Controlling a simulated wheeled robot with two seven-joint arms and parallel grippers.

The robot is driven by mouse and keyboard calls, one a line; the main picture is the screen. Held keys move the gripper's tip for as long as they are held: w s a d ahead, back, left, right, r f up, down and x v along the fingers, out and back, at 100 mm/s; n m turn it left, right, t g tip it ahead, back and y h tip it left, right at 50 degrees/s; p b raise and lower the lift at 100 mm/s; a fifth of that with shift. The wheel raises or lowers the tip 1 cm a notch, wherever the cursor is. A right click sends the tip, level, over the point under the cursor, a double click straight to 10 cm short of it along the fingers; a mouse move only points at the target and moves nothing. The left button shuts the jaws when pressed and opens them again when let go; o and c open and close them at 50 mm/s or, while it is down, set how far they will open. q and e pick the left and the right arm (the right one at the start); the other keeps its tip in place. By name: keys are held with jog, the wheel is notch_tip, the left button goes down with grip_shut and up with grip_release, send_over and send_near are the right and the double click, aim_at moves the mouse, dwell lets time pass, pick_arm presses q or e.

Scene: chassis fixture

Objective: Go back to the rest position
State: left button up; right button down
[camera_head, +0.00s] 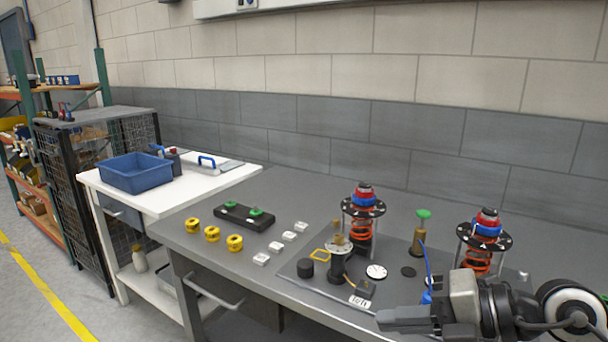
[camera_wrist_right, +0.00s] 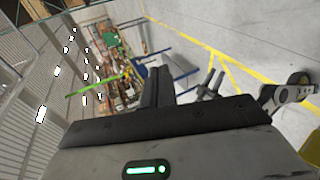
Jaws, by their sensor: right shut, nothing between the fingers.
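My right gripper (camera_head: 384,318) reaches in from the lower right in the head view. Its dark fingers point left, are shut and hold nothing, and show over the front edge of the grey bench. In the right wrist view the shut fingers (camera_wrist_right: 160,88) point away over the floor, with no part of the bench fixture visible there. My left gripper and left arm are not in view.
The grey bench (camera_head: 300,214) carries a fixture plate (camera_head: 296,271) with two orange spring units (camera_head: 362,232) (camera_head: 477,262), close to my right arm. Yellow rings (camera_head: 212,234) and small white blocks lie to the left. A blue bin (camera_head: 136,176) stands on a white table.

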jog(key=s+d+f+m+t+h, duration=0.1)
jog(key=d+f+m+t+h, duration=0.15)
jog(key=f+m+t, duration=0.65)
jog(key=d+f+m+t+h, duration=0.1)
jog(key=f+m+t+h, duration=0.25)
jog(key=m, duration=1.05)
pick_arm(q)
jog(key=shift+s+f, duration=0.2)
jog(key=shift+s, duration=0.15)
pick_arm(e)
jog(key=s+f+m+g+h, duration=0.1)
jog(key=s+f+m+g, duration=0.2)
jog(key=f, duration=0.5)
jog(key=s+a+f+m+g+h, duration=0.1)
jog(key=s+f+m+g+h, duration=0.1)
jog(key=s+f, duration=0.6)
jog(key=m+g, duration=0.1)
jog(key=g, duration=0.1)
jog(key=shift+s+f+g, duration=0.25)
jog(key=shift+f+g, duration=0.1)
